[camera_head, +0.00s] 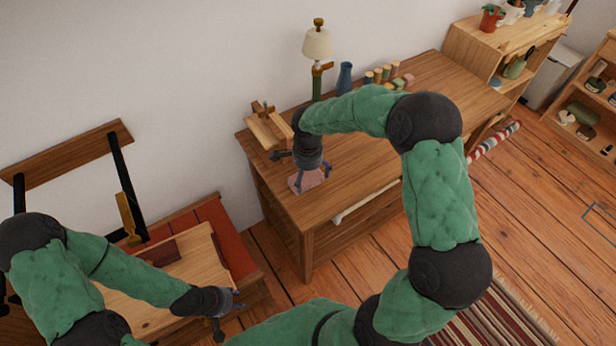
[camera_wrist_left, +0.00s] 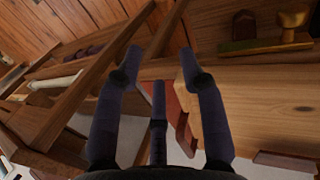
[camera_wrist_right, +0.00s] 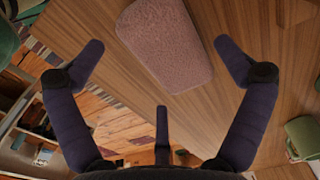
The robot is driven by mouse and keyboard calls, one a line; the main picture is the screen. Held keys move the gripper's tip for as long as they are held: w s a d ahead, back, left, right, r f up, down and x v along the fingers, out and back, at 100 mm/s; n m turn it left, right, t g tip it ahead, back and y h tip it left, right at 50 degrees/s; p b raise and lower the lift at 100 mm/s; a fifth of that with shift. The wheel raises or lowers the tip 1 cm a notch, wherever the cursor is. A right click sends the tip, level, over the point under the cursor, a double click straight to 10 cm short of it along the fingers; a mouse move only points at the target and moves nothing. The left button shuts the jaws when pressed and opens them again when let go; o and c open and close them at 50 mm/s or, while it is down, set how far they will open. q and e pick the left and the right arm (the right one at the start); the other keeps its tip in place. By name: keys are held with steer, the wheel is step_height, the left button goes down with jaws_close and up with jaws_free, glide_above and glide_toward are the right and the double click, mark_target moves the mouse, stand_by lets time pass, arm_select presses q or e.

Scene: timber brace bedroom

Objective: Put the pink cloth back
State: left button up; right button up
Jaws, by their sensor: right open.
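The pink cloth (camera_head: 307,180) lies flat on the wooden desk top near its left front edge. In the right wrist view the cloth (camera_wrist_right: 164,44) is a rounded, fuzzy pink block shape ahead of the fingers. My right gripper (camera_head: 312,188) is over the cloth, pointing down. In the right wrist view my right gripper (camera_wrist_right: 165,75) has its fingers spread, with nothing between the tips. My left gripper (camera_head: 232,305) is low at the left, over the edge of a light wooden surface. In the left wrist view my left gripper (camera_wrist_left: 160,70) is spread and empty.
The desk (camera_head: 420,95) holds a lamp (camera_head: 317,45), a blue vase (camera_head: 344,78), several small coloured cylinders and a wooden stand (camera_head: 266,125). A shelf (camera_head: 500,40) with plants is at the back right. A light wooden bench top (camera_head: 190,265) is at the left. Striped rug at the front.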

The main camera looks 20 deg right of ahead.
mark_target(308, 179)
step_height(308, 179, up, 10)
steer(key=p, duration=0.3)
